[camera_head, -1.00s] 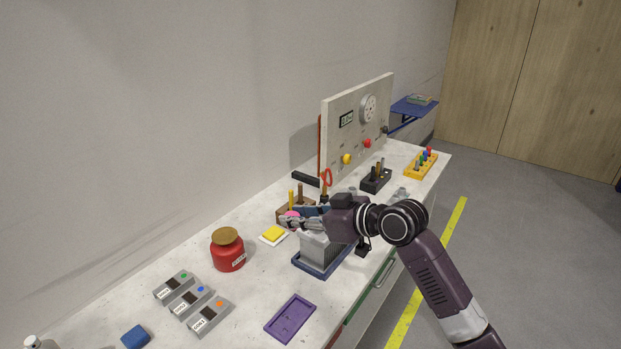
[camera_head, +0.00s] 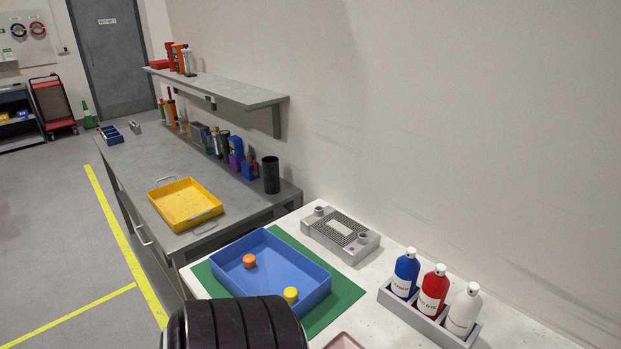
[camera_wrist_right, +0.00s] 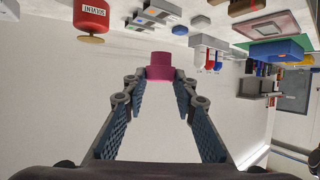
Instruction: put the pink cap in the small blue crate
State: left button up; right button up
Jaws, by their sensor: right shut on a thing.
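The pink cap (camera_wrist_right: 160,66) is between the fingertips of my right gripper (camera_wrist_right: 161,78) in the right wrist view, which looks upside down. My right gripper is shut on it and holds it clear of the table. The blue crate (camera_head: 309,305) is a shallow open box on a green mat in the head view. It holds an orange cap (camera_head: 249,261) and a yellow cap (camera_head: 290,295). The crate also shows at the upper right of the right wrist view (camera_wrist_right: 275,50), apart from the gripper. My left gripper is in neither view.
A grey ported block (camera_head: 340,235) sits behind the crate. A rack (camera_head: 430,325) with blue, red and white bottles stands to its right. A pink tray (camera_head: 343,342) lies in front. A yellow tray (camera_head: 185,204) is on the grey bench beyond. My dark arm part hides the near corner.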

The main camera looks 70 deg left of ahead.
aim_at(277, 289)
jog(key=u, duration=3.05)
jog(key=k+l, duration=0.05)
